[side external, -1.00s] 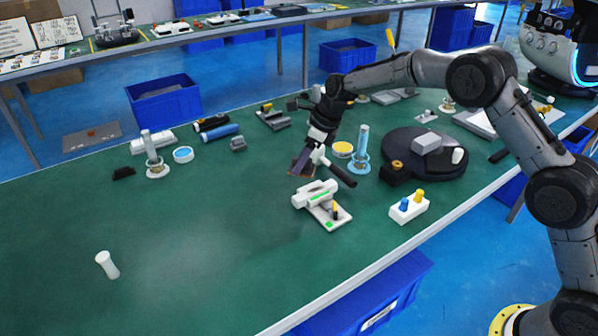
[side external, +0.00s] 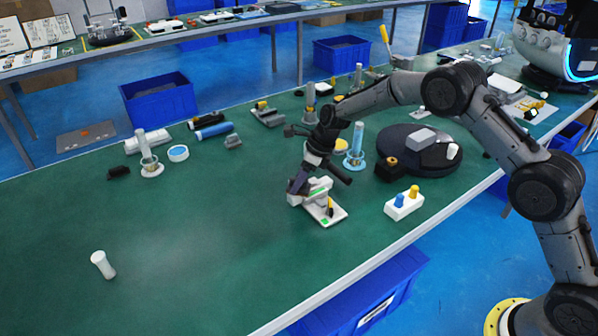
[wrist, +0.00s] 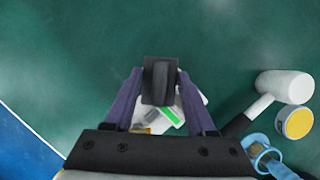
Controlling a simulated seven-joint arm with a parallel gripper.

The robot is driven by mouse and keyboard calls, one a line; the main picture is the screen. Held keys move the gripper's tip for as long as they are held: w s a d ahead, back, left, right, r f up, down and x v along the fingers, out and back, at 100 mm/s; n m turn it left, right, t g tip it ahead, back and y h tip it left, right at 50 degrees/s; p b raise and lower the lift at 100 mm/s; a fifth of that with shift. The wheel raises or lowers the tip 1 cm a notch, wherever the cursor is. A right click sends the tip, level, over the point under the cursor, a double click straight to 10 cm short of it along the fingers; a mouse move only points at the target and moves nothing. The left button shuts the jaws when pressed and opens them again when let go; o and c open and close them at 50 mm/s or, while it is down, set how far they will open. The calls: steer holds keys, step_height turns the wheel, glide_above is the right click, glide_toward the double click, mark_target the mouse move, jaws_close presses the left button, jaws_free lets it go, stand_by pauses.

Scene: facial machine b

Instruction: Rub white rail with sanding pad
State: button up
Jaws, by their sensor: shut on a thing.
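The white rail (side external: 323,208), a small white fixture with a green strip, stands on the green table near the middle of the side view. In the wrist view it shows partly (wrist: 172,121), mostly hidden behind the pad and fingers. My gripper (side external: 297,187) is at the rail's left end, pointing down. In the wrist view my gripper (wrist: 159,78) has its two purple fingers shut on a dark block, the sanding pad (wrist: 160,85). The pad is over the rail. I cannot tell whether they touch.
A white-headed mallet (wrist: 284,87) with a dark handle and a yellow-topped round tin (wrist: 296,122) lie to the right in the wrist view. A white block with blue and yellow knobs (side external: 404,205) is right of the rail. The table's left front is mostly clear.

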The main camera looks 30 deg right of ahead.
mark_target(318, 181)
steer(key=shift+d+f, duration=0.4)
steer(key=shift+d, duration=0.35)
steer(key=shift+c, duration=0.7)
steer(key=shift+d, duration=3.35)
steer(key=a, duration=0.8)
steer(key=shift+a+r, duration=0.15)
steer(key=shift+r, duration=4)
